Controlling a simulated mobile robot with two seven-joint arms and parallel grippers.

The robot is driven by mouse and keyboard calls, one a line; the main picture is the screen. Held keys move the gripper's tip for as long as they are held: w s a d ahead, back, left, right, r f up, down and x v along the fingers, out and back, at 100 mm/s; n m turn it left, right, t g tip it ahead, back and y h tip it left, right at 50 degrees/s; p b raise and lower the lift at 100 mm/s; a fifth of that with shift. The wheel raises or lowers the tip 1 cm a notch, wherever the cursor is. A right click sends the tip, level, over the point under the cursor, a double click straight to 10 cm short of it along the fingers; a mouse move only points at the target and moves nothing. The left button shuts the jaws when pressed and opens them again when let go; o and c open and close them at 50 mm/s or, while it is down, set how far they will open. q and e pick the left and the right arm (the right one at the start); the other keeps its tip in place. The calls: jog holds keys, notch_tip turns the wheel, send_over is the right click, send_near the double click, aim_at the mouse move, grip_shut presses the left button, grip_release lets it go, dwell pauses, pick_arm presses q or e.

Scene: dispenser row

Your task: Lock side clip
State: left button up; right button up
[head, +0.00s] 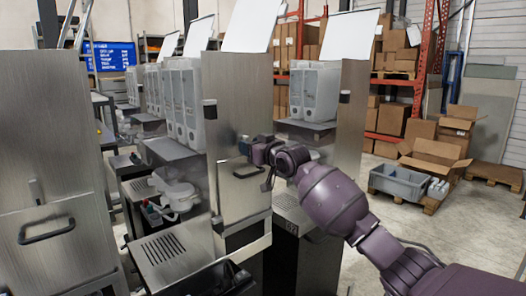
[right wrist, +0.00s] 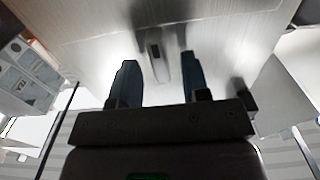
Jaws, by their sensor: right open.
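The side clip (right wrist: 160,68) is a small pale upright tab with a dark slot, on the brushed steel side panel (head: 235,112) of the dispenser. In the right wrist view it lies between the two dark fingers of my right gripper (right wrist: 158,60), with a gap on both sides. In the head view my right gripper (head: 246,147) is at this panel, just above its dark bar handle (head: 247,172), and hides the clip. The right gripper is open with nothing held. I cannot tell whether the clip is locked. My left gripper is not in view.
Another steel cabinet (head: 45,130) with a handle stands at the left front. White canisters (head: 182,100) and a drip tray (head: 162,248) are on the dispenser's front. Cardboard boxes and a grey crate (head: 398,182) stand on the right. The floor between is clear.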

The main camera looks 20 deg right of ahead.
jog(key=v, duration=1)
jog(key=shift+b, duration=0.4)
jog(key=shift+s+d, duration=0.1)
